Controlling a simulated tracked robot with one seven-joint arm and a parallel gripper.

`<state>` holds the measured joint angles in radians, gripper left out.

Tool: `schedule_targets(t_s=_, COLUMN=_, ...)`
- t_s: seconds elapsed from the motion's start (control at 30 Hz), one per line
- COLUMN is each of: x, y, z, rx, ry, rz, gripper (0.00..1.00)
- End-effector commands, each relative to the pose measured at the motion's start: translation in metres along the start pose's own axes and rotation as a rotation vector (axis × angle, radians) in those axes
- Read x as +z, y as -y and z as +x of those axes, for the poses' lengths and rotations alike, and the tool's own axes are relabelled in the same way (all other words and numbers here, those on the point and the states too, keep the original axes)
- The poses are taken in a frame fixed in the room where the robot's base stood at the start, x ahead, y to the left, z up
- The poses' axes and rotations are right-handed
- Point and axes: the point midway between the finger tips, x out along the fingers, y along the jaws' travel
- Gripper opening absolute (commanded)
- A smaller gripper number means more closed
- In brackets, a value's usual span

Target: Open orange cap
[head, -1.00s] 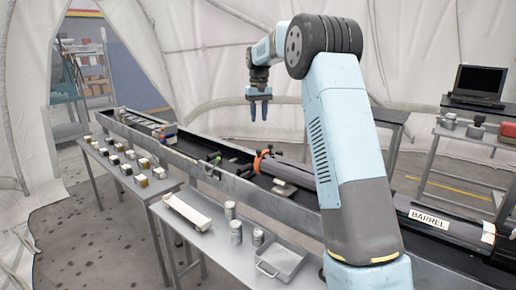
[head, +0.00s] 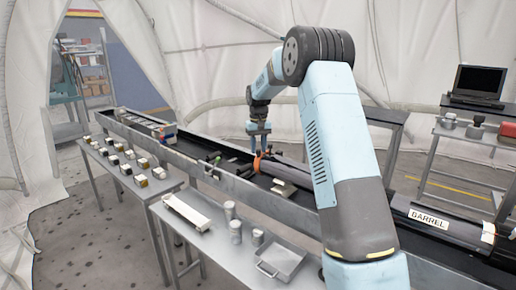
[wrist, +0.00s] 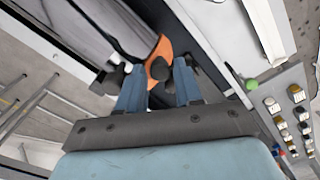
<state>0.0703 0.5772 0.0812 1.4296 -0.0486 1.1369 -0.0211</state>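The orange cap (head: 257,164) sits on the dark tube in the long metal trough, in the middle of the head view. In the wrist view, the orange cap (wrist: 161,48) is an orange band with a dark round knob (wrist: 160,69) in front of it. My gripper (head: 258,150) points down just above the cap. In the wrist view, my gripper (wrist: 157,78) has its two blue fingers apart, one on each side of the knob. I see no clear contact, and the fingertips partly hide the cap's sides.
The trough's near wall (head: 225,180) runs along the front. A table with several small blocks and cans (head: 235,231) and a metal tray (head: 281,262) stand before it. The barrel labelled BARREL (head: 430,220) lies at the right. A laptop (head: 478,85) stands at the back right.

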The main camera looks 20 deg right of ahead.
Motion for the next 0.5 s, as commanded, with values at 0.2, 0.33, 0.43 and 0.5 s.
schedule_targets(t_s=0.2, x=-0.0001, y=0.0002, z=0.003, rx=0.0, ry=-0.001, rz=0.0, gripper=0.35)
schedule_targets(t_s=0.33, x=-0.0001, y=0.0003, z=0.0029, rx=0.0, ry=0.0, rz=0.0, gripper=0.34)
schedule_targets(t_s=0.43, x=-0.0001, y=0.0004, z=0.0028, rx=0.0, ry=0.0, rz=0.0, gripper=0.24)
schedule_targets(t_s=0.5, x=-0.0001, y=0.0005, z=0.0028, rx=0.0, ry=0.0, rz=-0.001, gripper=0.17)
